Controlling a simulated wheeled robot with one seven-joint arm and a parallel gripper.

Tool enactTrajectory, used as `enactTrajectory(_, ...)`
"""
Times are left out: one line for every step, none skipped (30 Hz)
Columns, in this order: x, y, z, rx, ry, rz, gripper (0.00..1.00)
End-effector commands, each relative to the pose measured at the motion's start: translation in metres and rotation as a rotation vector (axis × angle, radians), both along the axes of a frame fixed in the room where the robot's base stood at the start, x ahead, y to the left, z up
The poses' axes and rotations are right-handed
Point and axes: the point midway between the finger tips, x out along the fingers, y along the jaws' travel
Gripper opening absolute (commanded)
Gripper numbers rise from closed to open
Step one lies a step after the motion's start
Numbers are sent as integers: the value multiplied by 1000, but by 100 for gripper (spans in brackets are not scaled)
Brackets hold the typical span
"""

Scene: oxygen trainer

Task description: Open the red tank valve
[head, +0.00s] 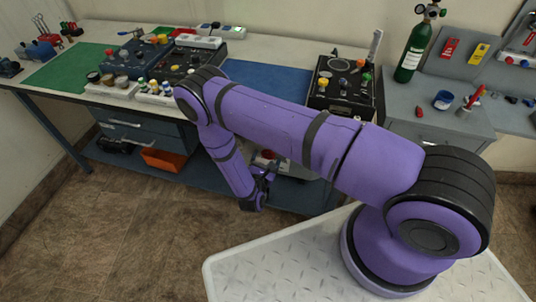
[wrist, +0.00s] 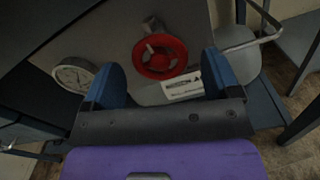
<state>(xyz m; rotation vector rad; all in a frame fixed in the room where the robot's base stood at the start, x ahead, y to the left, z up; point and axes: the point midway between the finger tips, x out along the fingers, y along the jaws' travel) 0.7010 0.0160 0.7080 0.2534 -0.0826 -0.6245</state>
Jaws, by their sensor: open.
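A red round handwheel valve (wrist: 160,56) sits on a light grey surface in the wrist view, between my fingers in the picture and beyond them. A small red part under the bench in the head view (head: 268,154) looks like the same wheel, partly hidden by my arm. My gripper (wrist: 162,72) is open, its two blue fingers apart with nothing between them. No contact with the wheel shows. In the head view my gripper (head: 263,182) is low in front of the bench, small and dark. The wheel's turned position cannot be told.
The workbench (head: 290,48) overhangs this area. An orange bin (head: 164,160) is on the lower shelf. A green cylinder (head: 413,52) stands at right.

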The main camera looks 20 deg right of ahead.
Motion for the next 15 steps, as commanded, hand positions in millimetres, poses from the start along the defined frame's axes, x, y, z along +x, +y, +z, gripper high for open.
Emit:
enactTrajectory(6,-5,0,1,-1,-2,83)
enactTrajectory(9,-7,0,1,-2,-2,83)
enactTrajectory(13,-9,0,1,0,-2,83)
enactTrajectory(15,-11,0,1,0,-2,83)
enactTrajectory(17,-12,0,0,0,-2,83)
enactTrajectory(19,-14,0,0,0,-1,83)
enactTrajectory(20,-14,0,0,0,-1,83)
enactTrajectory(21,-15,0,1,1,0,83)
enactTrajectory(22,-16,0,1,1,0,83)
enactTrajectory(23,-16,0,1,1,0,83)
enactTrajectory(23,-17,0,0,1,0,83)
enactTrajectory(23,-17,0,0,1,0,83)
enactTrajectory(23,-17,0,0,1,0,83)
enactTrajectory(23,-17,0,0,1,0,83)
enactTrajectory(23,-17,0,0,1,0,83)
